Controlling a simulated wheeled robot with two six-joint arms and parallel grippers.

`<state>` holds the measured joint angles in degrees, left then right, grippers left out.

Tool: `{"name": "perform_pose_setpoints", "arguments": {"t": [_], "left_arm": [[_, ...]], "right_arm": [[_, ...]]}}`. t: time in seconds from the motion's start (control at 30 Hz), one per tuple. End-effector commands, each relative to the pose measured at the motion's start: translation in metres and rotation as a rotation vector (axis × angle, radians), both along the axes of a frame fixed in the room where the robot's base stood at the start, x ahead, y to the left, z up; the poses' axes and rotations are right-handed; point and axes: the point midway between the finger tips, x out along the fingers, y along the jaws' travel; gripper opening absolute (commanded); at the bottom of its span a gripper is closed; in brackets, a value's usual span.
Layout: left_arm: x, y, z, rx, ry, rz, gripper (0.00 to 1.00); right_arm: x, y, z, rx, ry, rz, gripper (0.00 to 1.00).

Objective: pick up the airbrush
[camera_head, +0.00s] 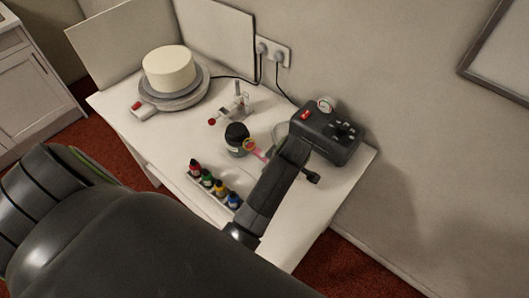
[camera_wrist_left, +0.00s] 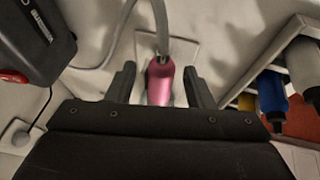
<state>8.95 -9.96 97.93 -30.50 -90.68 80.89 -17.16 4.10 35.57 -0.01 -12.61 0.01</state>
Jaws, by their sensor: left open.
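The airbrush shows in the head view as a small pink piece (camera_head: 259,153) beside the front of my left gripper (camera_head: 284,160), which partly hides it. In the left wrist view the pink airbrush body (camera_wrist_left: 160,84) lies between the two black fingers of my left gripper (camera_wrist_left: 161,88), with a gap on each side. A grey hose meets its far end. The left gripper is open and holds nothing. My right gripper is in neither view.
A black compressor box (camera_head: 328,133) stands just behind my gripper. A rack of colour bottles (camera_head: 213,188) is at the table's front edge. A black-lidded jar (camera_head: 237,136), a small stand (camera_head: 237,107) and a cake (camera_head: 168,69) on a turntable (camera_head: 181,99) are to the left.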

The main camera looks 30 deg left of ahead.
Motion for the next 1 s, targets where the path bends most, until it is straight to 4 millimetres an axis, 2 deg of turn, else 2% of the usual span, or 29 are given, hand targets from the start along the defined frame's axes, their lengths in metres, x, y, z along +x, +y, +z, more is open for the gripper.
{"name": "perform_pose_setpoints", "arguments": {"t": [0.07, 0.43, 0.77, 0.87, 1.0], "left_arm": [[0.000, 0.000, 0.001, -0.001, 0.000, 0.000, 0.47], [0.000, 0.000, 0.001, 0.000, 0.000, 0.000, 0.00], [0.001, 0.000, 0.004, 0.001, -0.002, -0.001, 0.00], [0.002, 0.000, 0.016, 0.000, -0.005, 0.000, 0.00], [0.002, 0.000, 0.043, 0.000, -0.009, 0.000, 0.00]], "right_arm": [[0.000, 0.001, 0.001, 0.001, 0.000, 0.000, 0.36], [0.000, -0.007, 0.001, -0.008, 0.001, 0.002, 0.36], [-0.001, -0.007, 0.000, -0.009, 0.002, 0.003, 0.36], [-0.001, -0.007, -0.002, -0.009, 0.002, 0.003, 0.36], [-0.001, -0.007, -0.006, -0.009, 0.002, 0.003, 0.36]]}}
